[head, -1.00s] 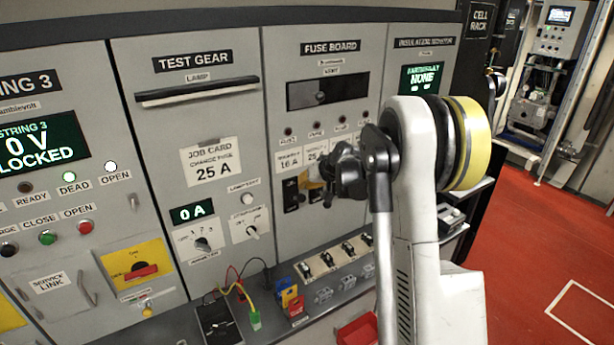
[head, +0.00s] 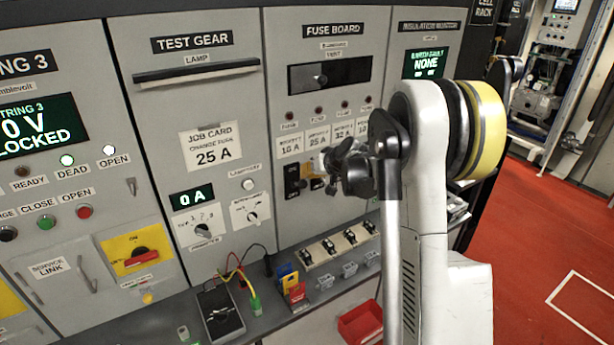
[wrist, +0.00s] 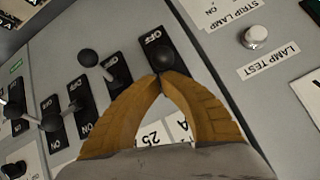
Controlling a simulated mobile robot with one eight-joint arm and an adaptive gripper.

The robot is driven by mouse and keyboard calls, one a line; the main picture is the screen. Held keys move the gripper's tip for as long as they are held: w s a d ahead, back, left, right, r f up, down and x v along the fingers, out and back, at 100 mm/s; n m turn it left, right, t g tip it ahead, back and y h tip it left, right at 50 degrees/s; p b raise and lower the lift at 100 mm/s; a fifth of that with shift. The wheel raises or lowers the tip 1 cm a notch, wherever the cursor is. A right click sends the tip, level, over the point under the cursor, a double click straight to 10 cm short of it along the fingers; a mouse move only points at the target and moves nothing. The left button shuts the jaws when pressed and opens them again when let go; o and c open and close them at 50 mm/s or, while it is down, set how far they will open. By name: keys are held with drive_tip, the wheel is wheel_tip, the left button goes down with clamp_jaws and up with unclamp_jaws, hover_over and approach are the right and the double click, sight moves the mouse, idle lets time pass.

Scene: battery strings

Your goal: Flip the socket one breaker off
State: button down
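The socket breakers sit low on the fuse board, dark blocks with ball-ended levers. In the wrist view the board appears upside down. The breaker at the right end of the row (wrist: 150,50) has a dark ball lever (wrist: 163,58) and an OFF marking; its other end is hidden behind my fingers. It is the leftmost breaker (head: 292,182) in the head view, under the 16 A label. My gripper (wrist: 160,76) has its orange fingertips together right beside that lever ball. I see nothing held between them; whether they touch the lever is unclear. My arm hides other breakers in the head view.
More breakers with levers (wrist: 88,57) stand close beside my left finger in the wrist view. A lamp test button (wrist: 255,37) is at the upper right there. Below the board, a ledge holds fuse holders (head: 340,243) and coloured blocks (head: 292,287). Red floor (head: 540,240) is open at right.

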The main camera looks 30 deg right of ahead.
drive_tip(key=shift+s+f+t+b, duration=0.4)
drive_tip(key=shift+t+b, duration=0.2)
drive_tip(key=shift+b, duration=0.6)
wheel_tip(320, 180, down, 6)
drive_tip(key=s+t+b, duration=0.2)
drive_tip(key=b, duration=0.8)
drive_tip(key=shift+s+f+b, duration=0.15)
drive_tip(key=shift+f+b, duration=0.1)
drive_tip(key=shift+b, duration=0.15)
